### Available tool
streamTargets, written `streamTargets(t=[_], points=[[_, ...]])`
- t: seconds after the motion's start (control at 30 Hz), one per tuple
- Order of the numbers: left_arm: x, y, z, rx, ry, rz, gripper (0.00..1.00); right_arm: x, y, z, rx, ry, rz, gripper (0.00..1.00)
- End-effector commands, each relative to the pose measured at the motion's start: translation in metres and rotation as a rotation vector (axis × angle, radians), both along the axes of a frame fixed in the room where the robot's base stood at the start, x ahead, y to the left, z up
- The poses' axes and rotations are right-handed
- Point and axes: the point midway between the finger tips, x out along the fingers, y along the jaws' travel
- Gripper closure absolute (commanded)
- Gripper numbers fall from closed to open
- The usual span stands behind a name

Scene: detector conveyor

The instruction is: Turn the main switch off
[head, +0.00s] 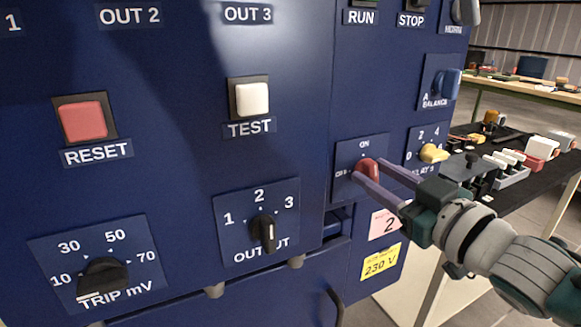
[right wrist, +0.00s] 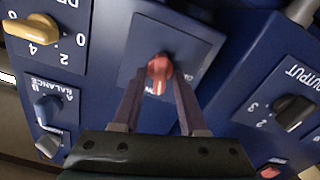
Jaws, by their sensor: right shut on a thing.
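The main switch is a red knob (head: 367,170) on a dark blue plate (head: 346,154) with ON above it and a partly hidden label to its left. My right gripper (head: 371,173) comes in from the lower right, its two purple-grey fingers on either side of the knob. It is shut on the knob. In the right wrist view, which shows the panel upside down, the red knob (right wrist: 160,66) lies between the fingertips (right wrist: 158,80). A pale mark shows on its gripper-facing side; I cannot tell its exact setting. My left gripper is not in view.
Near the switch are a yellow knob (head: 433,153), a blue BALANCE knob (head: 446,84) and the black OUTPUT knob (head: 264,233). TEST (head: 252,99) and RESET (head: 83,121) buttons are further left. A black table (head: 521,185) with several small items stands at right.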

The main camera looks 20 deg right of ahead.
Motion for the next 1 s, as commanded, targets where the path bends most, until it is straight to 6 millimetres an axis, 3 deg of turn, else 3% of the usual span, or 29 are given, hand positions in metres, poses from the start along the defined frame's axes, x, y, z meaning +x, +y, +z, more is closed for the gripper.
streamTargets(t=[1.0], points=[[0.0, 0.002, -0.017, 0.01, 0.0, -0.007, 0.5, 0.0, 0.003, -0.004, -0.958, -0.077, 0.0, 1.0]])
